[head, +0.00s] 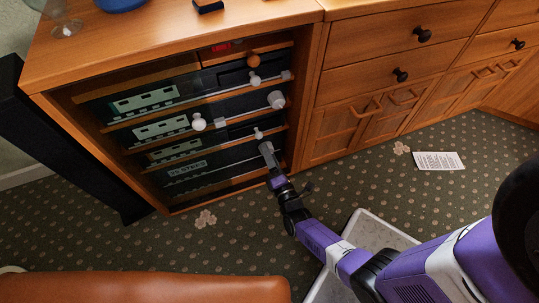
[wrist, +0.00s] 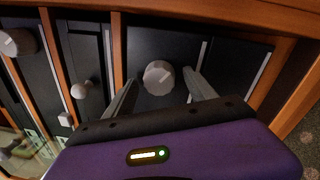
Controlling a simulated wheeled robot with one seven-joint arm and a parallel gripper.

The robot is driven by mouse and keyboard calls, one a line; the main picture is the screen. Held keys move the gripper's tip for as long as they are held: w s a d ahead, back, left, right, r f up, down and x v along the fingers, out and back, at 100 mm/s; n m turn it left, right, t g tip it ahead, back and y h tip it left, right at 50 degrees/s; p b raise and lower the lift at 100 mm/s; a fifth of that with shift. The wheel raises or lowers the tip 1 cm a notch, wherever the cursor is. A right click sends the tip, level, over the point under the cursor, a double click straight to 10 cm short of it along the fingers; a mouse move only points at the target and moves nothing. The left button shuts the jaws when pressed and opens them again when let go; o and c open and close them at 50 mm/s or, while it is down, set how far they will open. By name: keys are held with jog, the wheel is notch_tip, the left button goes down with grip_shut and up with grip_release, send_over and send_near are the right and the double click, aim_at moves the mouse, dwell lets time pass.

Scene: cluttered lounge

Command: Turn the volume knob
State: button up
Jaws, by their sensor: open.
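A round grey knob (wrist: 158,77) with a pale pointer line sits on a dark unit in the wrist view. My gripper (wrist: 160,80) is open, with one finger on each side of this knob; I cannot tell whether either finger touches it. In the head view my gripper (head: 269,157) reaches the lowest unit of the wooden rack, where it partly hides the knob. Higher up are another large grey knob (head: 277,99) and a smaller one (head: 258,133); they also show at the left of the wrist view. No readable label marks the volume knob.
The wooden cabinet (head: 310,85) frames the stacked units; a round white knob (head: 199,122) sticks out left of my gripper. Drawers with dark pulls (head: 400,75) stand to the right. An orange-brown seat (head: 150,289) is at the front left. Patterned carpet lies between.

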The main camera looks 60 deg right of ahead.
jog(key=p+v, duration=0.1)
jog(key=v, duration=0.6)
jog(key=shift+s+a+p, duration=0.25)
jog(key=shift+s+p, duration=0.1)
jog(key=shift+p, duration=0.05)
dwell(0.3)
